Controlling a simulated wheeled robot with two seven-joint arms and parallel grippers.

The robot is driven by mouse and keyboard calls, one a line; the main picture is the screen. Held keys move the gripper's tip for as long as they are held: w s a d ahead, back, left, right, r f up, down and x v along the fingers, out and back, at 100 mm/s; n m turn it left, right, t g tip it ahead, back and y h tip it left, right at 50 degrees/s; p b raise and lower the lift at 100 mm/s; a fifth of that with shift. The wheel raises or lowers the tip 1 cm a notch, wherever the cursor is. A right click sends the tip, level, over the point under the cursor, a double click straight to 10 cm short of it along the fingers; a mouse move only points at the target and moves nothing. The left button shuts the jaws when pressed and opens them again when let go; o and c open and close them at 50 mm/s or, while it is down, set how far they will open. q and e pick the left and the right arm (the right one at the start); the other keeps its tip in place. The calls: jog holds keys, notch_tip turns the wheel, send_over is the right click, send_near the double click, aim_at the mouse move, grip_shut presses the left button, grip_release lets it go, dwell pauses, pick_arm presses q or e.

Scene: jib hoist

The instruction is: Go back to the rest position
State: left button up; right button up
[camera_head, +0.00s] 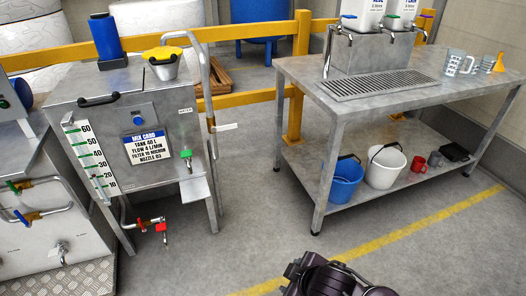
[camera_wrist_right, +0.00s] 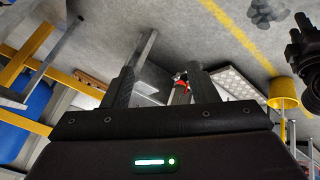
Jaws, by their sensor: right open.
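My right gripper (camera_wrist_right: 162,76) shows in the right wrist view with its two dark fingers spread apart. Nothing is between the fingers; the floor and the metal equipment show beyond them, well away. In the head view, a dark part of my own arm (camera_head: 335,277) reaches in at the bottom, right of centre, over bare floor. Its fingertips cannot be made out there. Another dark part of my body shows at the right edge of the wrist view. My left gripper cannot be made out in either view.
A metal tank cabinet (camera_head: 178,110) with a level scale, a card and taps stands at left. A steel table (camera_head: 400,102) stands at right, with a blue bucket (camera_head: 345,182) and a white bucket (camera_head: 385,166) on its lower shelf. Floor between them is clear up to the yellow rail (camera_head: 245,100).

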jog(key=s+d+r+m+g+h, duration=0.2)
jog(key=s+d+m+g+h, duration=0.1)
jog(key=s+d+m, duration=0.8)
notch_tip(320, 180, down, 32)
jog(key=s+n+g, duration=0.1)
jog(key=s+g, duration=0.1)
jog(key=s, duration=0.1)
pick_arm(q)
jog(key=s+a+p, duration=0.2)
jog(key=s+p, duration=0.5)
jog(key=s, duration=0.1)
jog(key=s+a+f+p, duration=0.1)
jog(key=s+a+p, duration=0.1)
jog(key=s+p, duration=0.4)
jog(key=shift+s+f+g+p, duration=0.25)
jog(key=shift+s+g+p, duration=0.1)
jog(key=shift+s, duration=0.85)
pick_arm(e)
jog(key=s+d+f, duration=0.1)
jog(key=s+d, duration=0.1)
jog(key=s, duration=0.6)
jog(key=s+d+f, duration=0.1)
jog(key=s+d, duration=0.1)
jog(key=s, duration=0.6)
jog(key=shift+s+d+f, duration=0.4)
